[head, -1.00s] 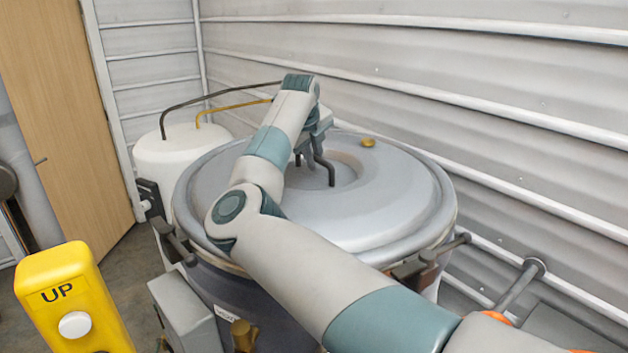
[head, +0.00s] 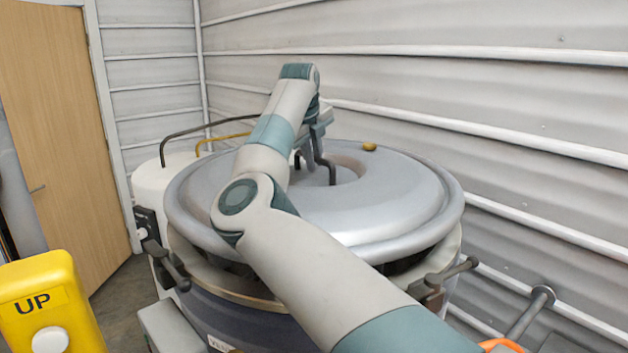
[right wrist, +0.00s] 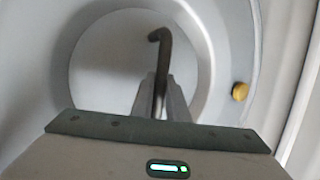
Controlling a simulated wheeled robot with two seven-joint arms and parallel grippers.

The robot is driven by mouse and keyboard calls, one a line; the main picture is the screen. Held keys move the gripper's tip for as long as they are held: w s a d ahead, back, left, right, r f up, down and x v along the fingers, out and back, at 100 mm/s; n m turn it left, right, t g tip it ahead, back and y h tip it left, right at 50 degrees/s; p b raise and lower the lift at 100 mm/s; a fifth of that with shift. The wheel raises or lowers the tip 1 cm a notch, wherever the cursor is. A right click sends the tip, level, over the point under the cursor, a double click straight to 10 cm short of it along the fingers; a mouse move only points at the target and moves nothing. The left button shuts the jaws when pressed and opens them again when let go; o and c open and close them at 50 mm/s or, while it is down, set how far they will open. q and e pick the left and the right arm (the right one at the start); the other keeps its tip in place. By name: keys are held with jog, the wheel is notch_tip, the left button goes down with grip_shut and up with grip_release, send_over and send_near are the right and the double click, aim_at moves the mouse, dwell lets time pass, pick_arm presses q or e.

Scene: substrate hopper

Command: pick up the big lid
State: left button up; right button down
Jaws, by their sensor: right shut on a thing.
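The big lid (head: 390,205) is a round grey metal cover with a sunken middle and a dark bent handle (head: 331,172). It is raised above the hopper (head: 250,308), with a dark gap showing under its rim. My right gripper (head: 313,150) is over the lid's middle. In the right wrist view my right gripper (right wrist: 160,100) is shut on the dark handle (right wrist: 164,50), its fingers on either side of it. The lid's surface (right wrist: 215,50) fills much of that view. My left gripper is not in view.
A yellow post with an UP button (head: 45,305) stands at the front left. A white tank (head: 150,190) with bent pipes is behind the hopper at left. Clamps (head: 440,280) stick out at the hopper's rim. A corrugated wall (head: 520,130) is close at right; a wooden door (head: 60,130) is at left.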

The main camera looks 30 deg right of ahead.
jog(key=shift+r+b, duration=0.4)
jog(key=shift+r, duration=1.3)
jog(key=shift+s+d+f, duration=0.1)
jog(key=shift+s, duration=0.05)
